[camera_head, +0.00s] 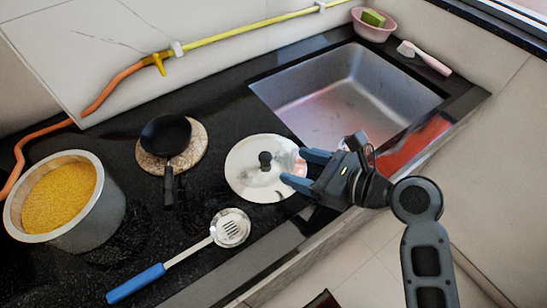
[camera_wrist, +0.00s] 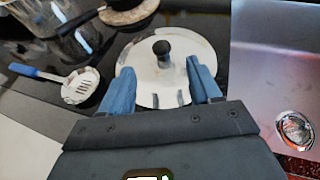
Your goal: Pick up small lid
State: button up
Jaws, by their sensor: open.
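The small lid (camera_head: 247,180) is a round, pale, shiny disc with a black knob (camera_head: 265,160) at its middle. It lies flat on the dark counter, left of the sink. My gripper (camera_head: 293,167) is open, with its two blue fingers at the lid's right side and pointing toward the knob. In the wrist view the lid (camera_wrist: 190,60) lies ahead of my gripper (camera_wrist: 157,80), and the knob (camera_wrist: 162,50) stands beyond the fingertips, between their lines. Nothing is held. The near edge of the lid is partly hidden by the fingers.
A black pan (camera_head: 165,135) sits on a round board (camera_head: 196,150) left of the lid. A blue-handled skimmer (camera_head: 230,229) lies in front. A pot of yellow grain (camera_head: 90,215) stands far left. The sink (camera_head: 345,95) is behind right.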

aim_at(270, 158)
jog(key=shift+x, duration=1)
jog(key=x, duration=0.5)
jog(key=shift+w+a+f, duration=0.2)
grip_shut()
